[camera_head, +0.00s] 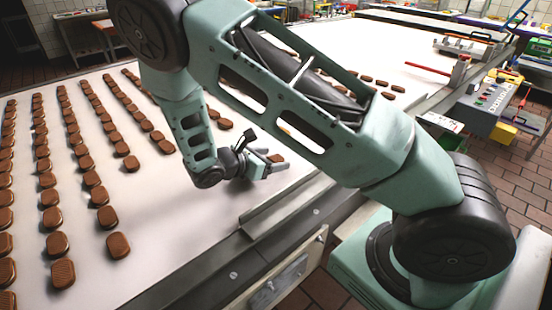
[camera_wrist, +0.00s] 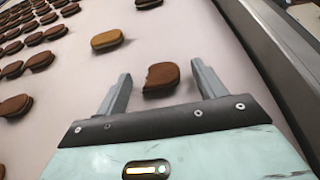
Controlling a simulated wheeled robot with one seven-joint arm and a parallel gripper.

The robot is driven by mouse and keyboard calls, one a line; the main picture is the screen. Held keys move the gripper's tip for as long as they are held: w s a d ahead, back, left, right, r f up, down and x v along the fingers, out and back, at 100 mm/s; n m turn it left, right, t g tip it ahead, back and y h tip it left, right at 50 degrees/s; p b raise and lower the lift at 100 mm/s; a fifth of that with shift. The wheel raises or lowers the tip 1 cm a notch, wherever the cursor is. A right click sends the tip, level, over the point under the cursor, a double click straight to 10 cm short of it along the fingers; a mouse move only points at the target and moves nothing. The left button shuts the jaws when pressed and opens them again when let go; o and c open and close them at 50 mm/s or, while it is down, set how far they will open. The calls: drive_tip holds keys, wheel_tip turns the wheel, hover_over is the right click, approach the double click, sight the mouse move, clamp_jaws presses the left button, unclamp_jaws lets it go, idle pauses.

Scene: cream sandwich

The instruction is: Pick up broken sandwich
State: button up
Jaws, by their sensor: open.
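The broken sandwich (camera_wrist: 161,80) is a brown, dark-chocolate piece with a notch in its left edge. It lies on the white belt. In the wrist view it sits between the two fingers of my gripper (camera_wrist: 160,70), nearer the right finger. My gripper is open, and a gap shows on the left side of the sandwich. In the head view my gripper (camera_head: 274,165) is low over the belt near its front edge, with a brown sandwich (camera_head: 275,158) between its fingers, partly hidden by them.
The white belt (camera_head: 170,220) carries several rows of whole brown sandwiches at the left. A lighter brown sandwich (camera_wrist: 107,40) lies just beyond the left finger, with another whole one (camera_wrist: 149,4) farther off. A metal rail (camera_wrist: 262,60) runs along the belt's right side.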

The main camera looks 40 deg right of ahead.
drive_tip(key=c, duration=1)
drive_tip(key=shift+c, duration=0.2)
drive_tip(key=shift+r, duration=0.15)
